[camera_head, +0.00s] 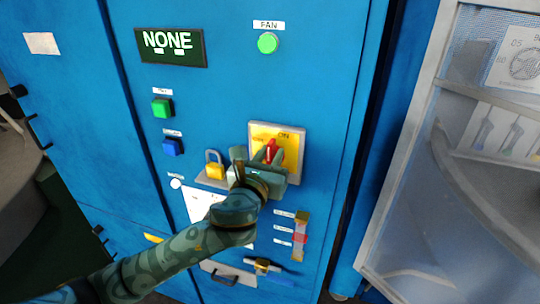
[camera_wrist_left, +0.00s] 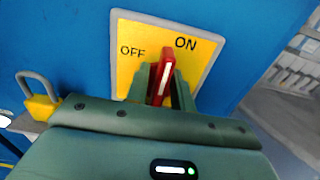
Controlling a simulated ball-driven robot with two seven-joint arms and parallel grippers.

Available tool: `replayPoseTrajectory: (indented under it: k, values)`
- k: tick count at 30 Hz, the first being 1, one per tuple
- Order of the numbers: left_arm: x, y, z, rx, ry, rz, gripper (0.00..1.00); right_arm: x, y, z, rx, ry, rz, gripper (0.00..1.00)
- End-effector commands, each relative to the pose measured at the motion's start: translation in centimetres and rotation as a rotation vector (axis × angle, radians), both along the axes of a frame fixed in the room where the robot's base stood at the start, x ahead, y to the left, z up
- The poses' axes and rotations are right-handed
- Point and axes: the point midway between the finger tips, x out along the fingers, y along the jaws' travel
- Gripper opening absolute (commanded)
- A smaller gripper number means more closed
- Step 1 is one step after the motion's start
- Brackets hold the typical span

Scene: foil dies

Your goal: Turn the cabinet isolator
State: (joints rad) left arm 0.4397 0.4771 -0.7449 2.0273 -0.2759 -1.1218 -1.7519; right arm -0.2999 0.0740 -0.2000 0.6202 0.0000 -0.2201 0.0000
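The cabinet isolator is a yellow plate (camera_head: 291,139) with a grey border and a red handle (camera_head: 271,150) on the blue cabinet front. In the left wrist view the yellow plate (camera_wrist_left: 124,32) reads OFF at left and ON at upper right. The red handle (camera_wrist_left: 164,72), with a white stripe, stands nearly upright there, its tip between the two words. My left gripper (camera_head: 268,158) reaches it from below. In the left wrist view its fingers (camera_wrist_left: 162,90) lie close against both sides of the handle, shut on it. The handle's lower part is hidden. My right gripper is not in view.
A yellow padlock (camera_head: 215,171) with a grey shackle sits on a small ledge just left of the isolator. Green (camera_head: 162,108) and blue (camera_head: 172,147) buttons, a NONE display (camera_head: 170,41) and a green FAN lamp (camera_head: 267,43) are nearby. A framed mesh panel (camera_head: 400,170) stands at right.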

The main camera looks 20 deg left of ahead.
Motion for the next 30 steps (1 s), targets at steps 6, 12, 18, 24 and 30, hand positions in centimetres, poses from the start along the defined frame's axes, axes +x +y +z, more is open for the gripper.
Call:
replayPoseTrajectory:
  k: [6, 12, 18, 24, 30]
  values:
    - [0.0, 0.0, 0.0, 0.0, 0.0, 0.0, 0.0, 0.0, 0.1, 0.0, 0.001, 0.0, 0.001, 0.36]
    - [0.0, 0.0, 0.0, -0.018, 0.002, 0.0, 0.0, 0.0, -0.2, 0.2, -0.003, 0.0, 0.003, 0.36]
    - [0.0, 0.1, 0.1, -0.101, 0.005, 0.001, 0.0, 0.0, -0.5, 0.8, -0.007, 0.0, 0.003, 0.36]
    - [0.0, 0.4, 0.1, -0.253, 0.011, 0.001, 0.0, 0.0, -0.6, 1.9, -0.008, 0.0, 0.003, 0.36]
    - [0.0, 0.6, 0.0, -0.444, 0.016, 0.001, 0.0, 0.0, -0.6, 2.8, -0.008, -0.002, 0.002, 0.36]
